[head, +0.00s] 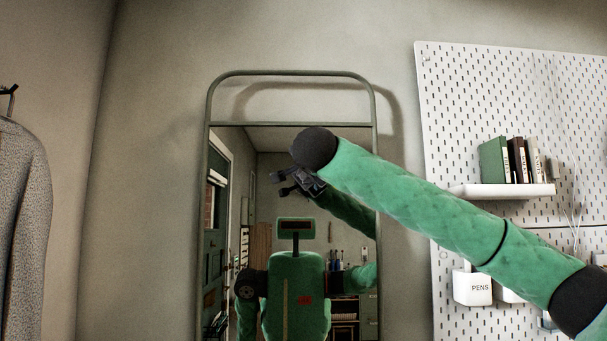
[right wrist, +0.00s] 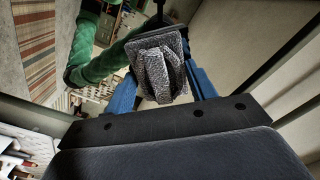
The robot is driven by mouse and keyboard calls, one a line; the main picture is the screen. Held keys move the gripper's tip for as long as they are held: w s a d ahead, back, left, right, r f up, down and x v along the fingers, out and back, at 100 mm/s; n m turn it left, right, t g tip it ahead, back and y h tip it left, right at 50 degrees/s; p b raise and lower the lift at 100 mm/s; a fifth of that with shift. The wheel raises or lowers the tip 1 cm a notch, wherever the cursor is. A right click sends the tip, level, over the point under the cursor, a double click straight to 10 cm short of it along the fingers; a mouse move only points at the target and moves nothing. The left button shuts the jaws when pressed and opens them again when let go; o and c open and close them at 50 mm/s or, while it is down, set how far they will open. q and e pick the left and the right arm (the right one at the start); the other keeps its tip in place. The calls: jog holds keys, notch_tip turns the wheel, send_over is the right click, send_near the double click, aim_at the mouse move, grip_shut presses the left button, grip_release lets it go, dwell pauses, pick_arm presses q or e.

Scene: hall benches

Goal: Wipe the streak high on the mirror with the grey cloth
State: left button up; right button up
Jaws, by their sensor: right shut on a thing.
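The tall mirror (head: 270,165) in its green tube frame stands against the wall in the middle of the head view. My right arm reaches across its upper part, and the wrist hides my gripper there. In the right wrist view, my right gripper (right wrist: 163,72) has blue fingers shut on the folded grey cloth (right wrist: 155,75). The cloth is in front of the mirror's reflecting face; I cannot tell whether it touches the glass. I cannot make out a streak in either view. My left gripper is out of view.
A white pegboard (head: 440,130) is right of the mirror. It carries a shelf (head: 505,191) with several books (head: 500,158) and a white pens cup (head: 473,288). A grey coat (head: 22,230) hangs at the far left. The wall left of the mirror is bare.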

aim_at(296, 171)
jog(key=shift+d+f+b, duration=0.1)
jog(key=shift+d+b, duration=0.3)
jog(key=shift+d, duration=0.4)
jog(key=shift+d+b, duration=0.5)
jog(key=shift+d, duration=0.55)
jog(key=shift+a, duration=0.1)
jog(key=shift+a+b, duration=0.6)
jog(key=shift+a, duration=2.95)
jog(key=shift+s, duration=0.1)
